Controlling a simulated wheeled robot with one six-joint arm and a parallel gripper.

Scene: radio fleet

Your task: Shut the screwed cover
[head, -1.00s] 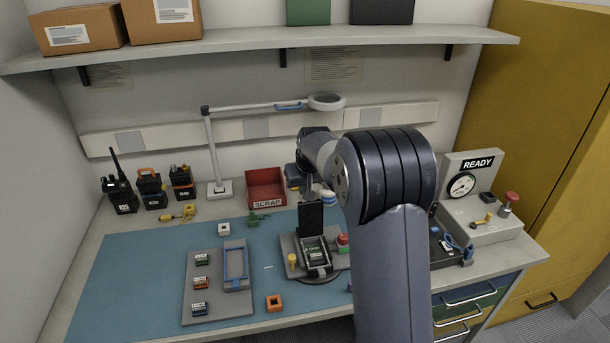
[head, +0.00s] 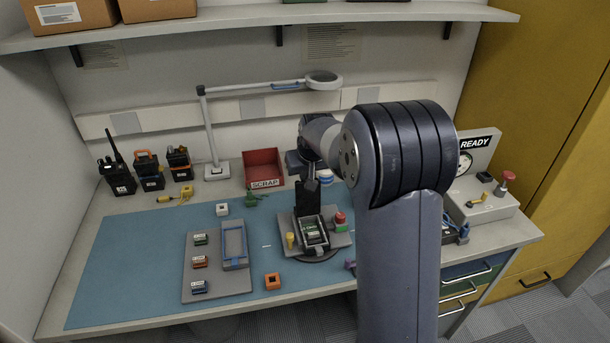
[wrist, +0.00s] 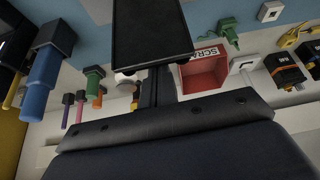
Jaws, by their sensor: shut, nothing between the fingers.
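The cover (head: 306,199) is a dark flat panel standing raised at the back of the open radio body (head: 313,233), which shows a green-and-white part inside. The body sits on a grey round-based fixture (head: 338,240) on the blue mat. My gripper (head: 312,182) is shut and empty, behind the cover near its upper edge. In the wrist view, the dark panel of the cover (wrist: 150,35) fills the top middle, and my shut gripper (wrist: 155,88) points at its near edge. I cannot tell whether they touch.
A yellow knob (head: 290,240) and a red button (head: 340,218) flank the radio body. A red scrap bin (head: 263,168) stands behind to the left. A grey tray (head: 217,270) with small modules lies left. A lamp arm (head: 270,88) spans the back. The mat's left side is clear.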

